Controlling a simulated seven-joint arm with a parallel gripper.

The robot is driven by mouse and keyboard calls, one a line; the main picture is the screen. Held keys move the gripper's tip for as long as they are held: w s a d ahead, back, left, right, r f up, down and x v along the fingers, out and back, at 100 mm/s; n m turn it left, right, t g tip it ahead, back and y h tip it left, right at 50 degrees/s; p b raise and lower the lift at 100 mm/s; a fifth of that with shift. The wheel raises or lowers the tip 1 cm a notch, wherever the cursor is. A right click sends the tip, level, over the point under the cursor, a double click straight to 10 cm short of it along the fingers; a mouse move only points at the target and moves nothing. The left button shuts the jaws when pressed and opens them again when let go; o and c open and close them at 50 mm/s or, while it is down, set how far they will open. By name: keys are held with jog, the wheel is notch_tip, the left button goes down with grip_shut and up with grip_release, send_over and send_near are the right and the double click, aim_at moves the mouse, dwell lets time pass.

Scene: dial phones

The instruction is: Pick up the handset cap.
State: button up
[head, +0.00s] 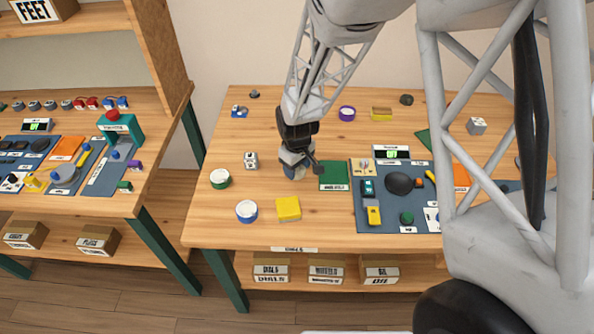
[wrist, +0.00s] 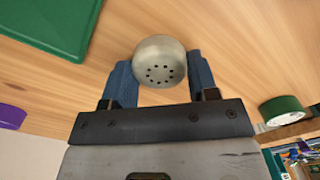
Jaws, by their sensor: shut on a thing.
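The handset cap (wrist: 160,62) is a round, beige-grey metal cap with several small dark holes in its face. In the wrist view it sits between the two blue fingers of my gripper (wrist: 161,78), which is shut on its sides. In the head view my gripper (head: 294,170) is over the middle-left of the right table, left of a green mat (head: 335,176). The cap cannot be made out there, and its height above the wood is hard to tell.
A blue-grey mat (head: 381,218) with phone parts is to the right. Bare wood lies behind my gripper.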

aim_at(297, 169)
jog(key=shift+r, duration=0.1)
jog(key=shift+r, duration=0.75)
notch_tip(297, 169, up, 2)
jog(key=shift+r, duration=0.1)
jog(key=s+d, duration=0.1)
jog(key=s, duration=0.4)
jog(key=s+d, duration=0.2)
jog(key=s, duration=0.3)
jog(key=s+d+r, duration=0.1)
jog(key=s+d, duration=0.1)
jog(key=s, duration=0.3)
jog(key=shift+s, duration=0.1)
jog(key=shift+d, duration=0.15)
